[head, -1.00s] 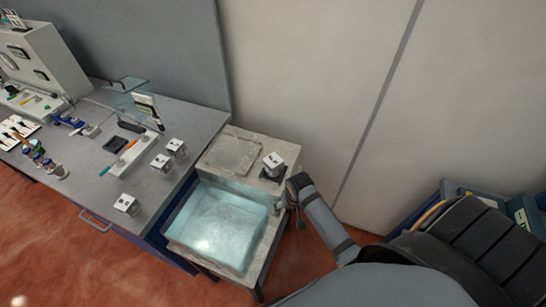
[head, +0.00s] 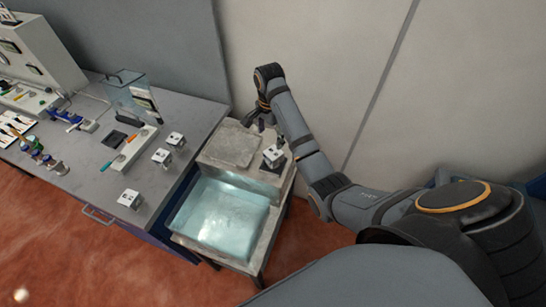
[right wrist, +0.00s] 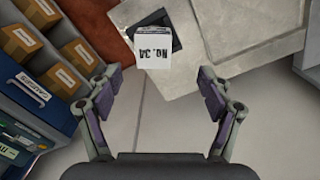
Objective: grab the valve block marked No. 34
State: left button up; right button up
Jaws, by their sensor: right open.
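The valve block marked No. 34 (right wrist: 154,50) has a white face and sits on a dark base on a grey stand. In the head view this block (head: 274,153) stands at the stand's right edge, beyond the water basin. My right gripper (right wrist: 160,90) is open and empty, its fingers apart on either side of the space just below the block in the wrist view. In the head view my right gripper (head: 258,116) is just behind the block, apart from it. My left gripper is not in view.
Three similar white-topped blocks (head: 175,140), (head: 162,156), (head: 130,198) stand on the grey workbench (head: 190,115). A basin of clear water (head: 225,212) is in front of the stand. Shelves with cardboard boxes (right wrist: 60,15) show at left in the wrist view. A pale wall rises behind.

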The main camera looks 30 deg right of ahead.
aim_at(274, 152)
jog(key=f+b, duration=0.3)
jog(key=shift+s+f, duration=0.15)
jog(key=shift+s, duration=0.1)
jog(key=shift+w+f+p, duration=0.2)
jog(key=shift+f+p, duration=0.25)
jog(key=shift+f, duration=0.6)
jog(key=shift+s+d+f+p, duration=0.1)
jog(key=shift+s+p, duration=0.05)
jog(key=shift+p, duration=0.15)
jog(key=f, duration=0.1)
jog(key=f+p, duration=0.2)
jog(key=f, duration=0.1)
jog(key=shift+s+d, duration=0.25)
jog(key=shift+s, duration=0.1)
jog(key=shift+w+f, duration=0.1)
jog(key=shift+f, duration=0.35)
jog(key=c, duration=1.6)
jog(key=shift+r, duration=0.1)
grip_shut()
